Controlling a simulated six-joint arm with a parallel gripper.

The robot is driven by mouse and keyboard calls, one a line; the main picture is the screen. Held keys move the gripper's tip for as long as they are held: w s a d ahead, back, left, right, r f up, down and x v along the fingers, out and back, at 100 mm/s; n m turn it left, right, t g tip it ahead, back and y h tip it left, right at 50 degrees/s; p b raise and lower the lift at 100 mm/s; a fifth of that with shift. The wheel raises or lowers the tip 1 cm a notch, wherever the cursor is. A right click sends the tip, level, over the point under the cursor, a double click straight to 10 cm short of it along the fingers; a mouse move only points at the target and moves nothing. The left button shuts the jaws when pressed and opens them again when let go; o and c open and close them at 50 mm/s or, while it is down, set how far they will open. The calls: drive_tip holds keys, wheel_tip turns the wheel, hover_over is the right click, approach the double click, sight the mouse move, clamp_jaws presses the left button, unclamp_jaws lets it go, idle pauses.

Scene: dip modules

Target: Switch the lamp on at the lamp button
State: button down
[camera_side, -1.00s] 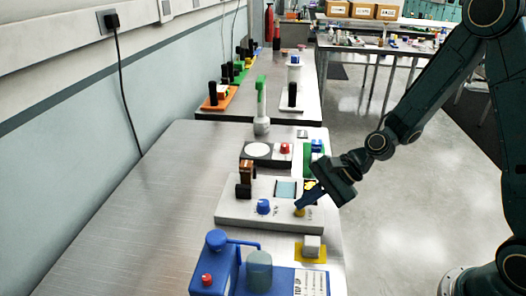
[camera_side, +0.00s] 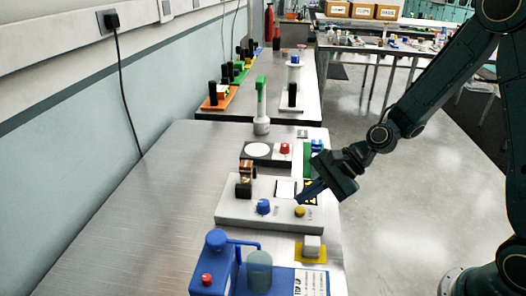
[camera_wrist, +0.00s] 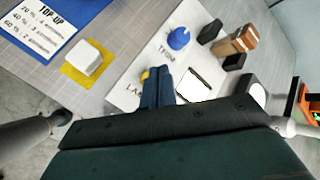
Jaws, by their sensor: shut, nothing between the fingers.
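A light grey panel (camera_side: 236,211) on the table carries a blue knob (camera_side: 263,206), a yellow button (camera_side: 300,211) and a square plate (camera_side: 286,188) that looks white. In the wrist view the yellow button (camera_wrist: 145,76) is partly hidden by my fingers, beside lettering starting "LA". The blue knob (camera_wrist: 179,38) and square plate (camera_wrist: 192,86) also show there. My gripper (camera_side: 298,201) is shut and empty. Its fingertips are just behind and above the yellow button, apparently clear of it. The shut fingers also show in the wrist view (camera_wrist: 159,70).
A brown and black block (camera_side: 245,180) stands at the panel's back left. In front are a white block on a yellow pad (camera_side: 312,246) and a blue device (camera_side: 214,268). The table's left side is clear.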

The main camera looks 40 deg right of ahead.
sight(305, 209)
drive_tip(key=shift+r, duration=3)
drive_tip(key=s+d+r+n+h, duration=0.2)
drive_tip(key=s+d+r+n, duration=0.1)
drive_tip(key=s+n, duration=0.2)
drive_tip(key=s+d+r+n+h, duration=0.3)
drive_tip(key=s+r+n, duration=0.1)
drive_tip(key=s, duration=0.5)
drive_tip(key=s+d+r+n+h, duration=0.2)
drive_tip(key=s+d+r+n, duration=0.1)
drive_tip(key=s+n, duration=0.3)
drive_tip(key=shift+s+d+r+n+h, duration=0.2)
drive_tip(key=shift+s+r+n+h, duration=0.1)
drive_tip(key=shift+s+r, duration=0.35)
